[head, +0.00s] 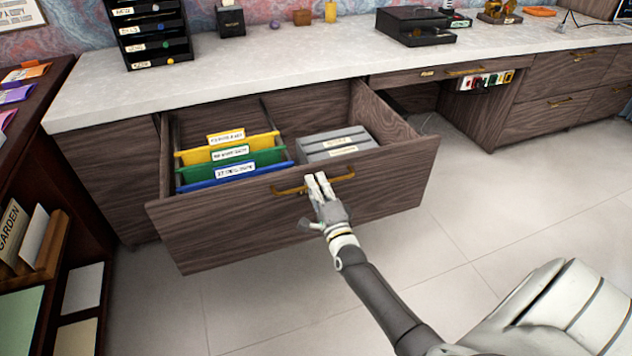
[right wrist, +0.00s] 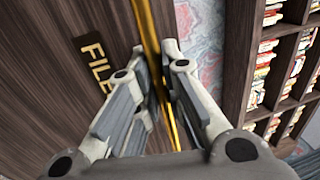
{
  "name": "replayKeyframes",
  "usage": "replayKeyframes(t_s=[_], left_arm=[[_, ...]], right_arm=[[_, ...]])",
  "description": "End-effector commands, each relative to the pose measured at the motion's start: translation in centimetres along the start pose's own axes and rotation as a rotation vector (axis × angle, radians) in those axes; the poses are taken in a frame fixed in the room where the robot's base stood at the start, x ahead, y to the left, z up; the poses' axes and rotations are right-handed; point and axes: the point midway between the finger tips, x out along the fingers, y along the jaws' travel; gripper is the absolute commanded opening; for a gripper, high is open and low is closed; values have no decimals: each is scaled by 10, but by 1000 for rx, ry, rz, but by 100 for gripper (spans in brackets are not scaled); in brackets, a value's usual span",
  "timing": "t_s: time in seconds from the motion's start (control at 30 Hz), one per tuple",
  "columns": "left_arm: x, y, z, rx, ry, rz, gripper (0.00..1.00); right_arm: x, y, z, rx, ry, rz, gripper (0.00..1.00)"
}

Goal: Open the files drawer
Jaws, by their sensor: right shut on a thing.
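The files drawer (head: 250,228) is a dark wood drawer standing pulled out from the desk, with its inside showing. Yellow, green and blue hanging folders (head: 230,158) with white labels are in its left part, and a grey box (head: 337,143) is in its right part. My right gripper (head: 317,182) is at the brass handle (head: 290,190) on the drawer front. In the right wrist view the handle bar (right wrist: 152,40) runs between the fingers (right wrist: 158,85), which are shut on it. A label plate (right wrist: 95,58) reading "FILE" shows beside it, partly cut off. My left gripper is not in view.
The pale desk top (head: 270,65) carries a black tray stack (head: 150,35) and a black printer-like box (head: 415,27). A dark shelf unit (head: 45,190) stands at the left. The tiled floor (head: 260,300) in front of the drawer is clear apart from my arm.

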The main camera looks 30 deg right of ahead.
Motion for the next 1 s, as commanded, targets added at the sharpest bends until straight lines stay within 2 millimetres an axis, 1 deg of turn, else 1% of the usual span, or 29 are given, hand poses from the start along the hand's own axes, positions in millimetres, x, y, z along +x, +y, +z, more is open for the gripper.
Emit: replayKeyframes(t_s=[0.43,0.47,0.5,0.53,0.83,0.93,1.0], left_arm=[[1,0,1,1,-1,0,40],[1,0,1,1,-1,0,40],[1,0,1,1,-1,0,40],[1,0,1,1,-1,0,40],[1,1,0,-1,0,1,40],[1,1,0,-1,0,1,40],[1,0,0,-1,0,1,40]], right_arm=[[-1,1,1,0,-2,2,0],[-1,1,1,0,-2,2,13],[-1,1,1,0,-2,2,18],[-1,1,1,0,-1,2,19],[-2,0,0,0,-1,0,19],[-7,0,0,1,-1,1,19],[-16,1,0,1,-1,3,19]])
